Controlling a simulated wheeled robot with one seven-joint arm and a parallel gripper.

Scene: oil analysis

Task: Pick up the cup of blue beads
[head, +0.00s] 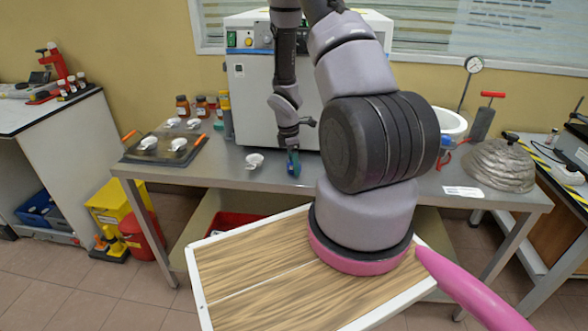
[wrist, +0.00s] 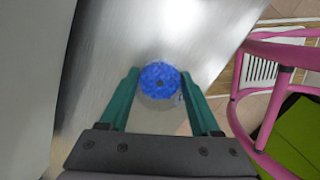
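The cup of blue beads (wrist: 160,78) stands on the metal table, seen from above in the wrist view. Its beads are bright blue and its wall looks pale or clear. My gripper (wrist: 160,74) has two green fingers, spread open, one on each side of the cup. A narrow gap shows between the cup and each finger. In the head view my gripper (head: 292,160) hangs down at the table in front of the white machine, with a small patch of blue at its fingers. Most of the cup is hidden there.
A white cup (head: 254,161) stands just left of my gripper. A dark tray (head: 165,158) with several white cups and orange-handled tools lies further left. The white machine (head: 255,100) stands close behind. A grey mound (head: 500,165) and a white bowl (head: 450,122) are at the right.

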